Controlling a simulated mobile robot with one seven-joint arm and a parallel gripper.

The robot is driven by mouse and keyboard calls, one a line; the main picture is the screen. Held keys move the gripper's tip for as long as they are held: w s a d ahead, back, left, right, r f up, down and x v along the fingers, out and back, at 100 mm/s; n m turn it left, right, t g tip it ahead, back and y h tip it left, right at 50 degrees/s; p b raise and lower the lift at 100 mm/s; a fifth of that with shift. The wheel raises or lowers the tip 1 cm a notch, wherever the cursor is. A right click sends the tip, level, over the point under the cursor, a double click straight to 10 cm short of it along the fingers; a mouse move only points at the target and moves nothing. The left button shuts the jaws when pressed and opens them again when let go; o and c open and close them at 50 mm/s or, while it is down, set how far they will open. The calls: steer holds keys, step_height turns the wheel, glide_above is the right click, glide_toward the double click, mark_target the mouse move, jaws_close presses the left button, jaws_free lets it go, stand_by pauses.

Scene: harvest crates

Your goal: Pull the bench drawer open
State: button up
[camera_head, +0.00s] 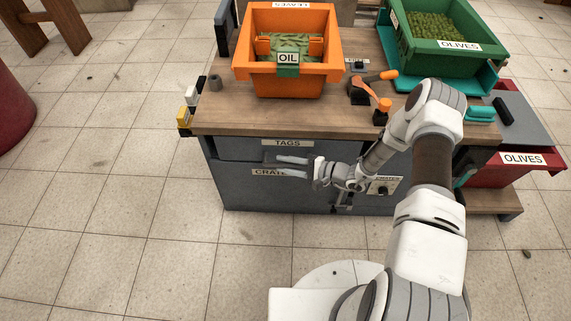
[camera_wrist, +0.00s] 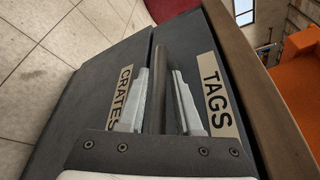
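The workbench has a grey front with a drawer panel (camera_head: 240,148) marked TAGS and a panel marked CRATES (camera_head: 232,186) below it. The drawer looks shut. My gripper (camera_head: 279,165) reaches to the bench front from the right, its two fingers apart. In the wrist view my gripper (camera_wrist: 160,72) has a dark bar handle (camera_wrist: 158,85) between its fingers. The CRATES label (camera_wrist: 121,97) is partly covered by the left finger; the TAGS label (camera_wrist: 218,97) is beyond the right finger.
On the bench top stand an orange crate (camera_head: 331,74) marked OIL, a green crate (camera_head: 405,52) of olives and an orange-handled tool (camera_head: 365,90). A red crate (camera_head: 495,178) stands at the right. The tiled floor (camera_head: 120,215) left of the bench is clear.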

jaws_close()
stand_by(1.1)
